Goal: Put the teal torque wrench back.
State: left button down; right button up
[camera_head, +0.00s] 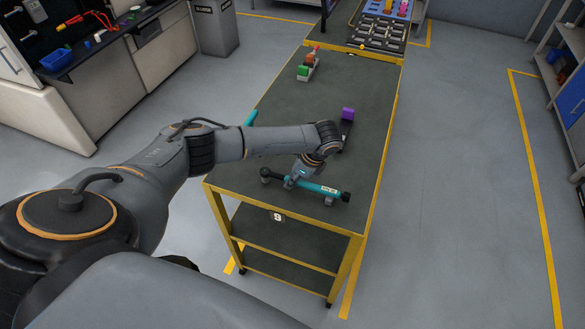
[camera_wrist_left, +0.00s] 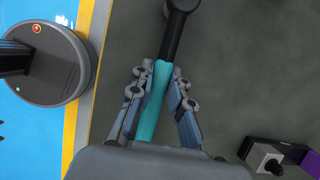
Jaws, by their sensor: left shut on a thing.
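The teal torque wrench (camera_head: 320,188) is near the front end of the dark-topped table, with its black handle end to the right and dark head to the left. My left gripper (camera_head: 291,181) is shut on its shaft near the head. In the left wrist view the two fingers (camera_wrist_left: 158,92) are on either side of the teal shaft (camera_wrist_left: 153,112), and a black end of the wrench points to the top. I cannot tell whether the wrench touches the table or is just above it. My right gripper is not in view.
A purple-and-black tool (camera_head: 347,114) lies just beyond the gripper. Another teal piece (camera_head: 250,118) shows at the left edge, partly behind my arm. A small block with green and red parts (camera_head: 308,68) and a slotted tray (camera_head: 378,33) are farther back. The table's middle is mostly clear.

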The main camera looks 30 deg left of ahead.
pick_arm(q)
jog(key=shift+f, duration=0.2)
jog(key=c, duration=0.7)
grip_release()
jog(key=shift+r, duration=0.2)
jog(key=shift+p+v, duration=2.9)
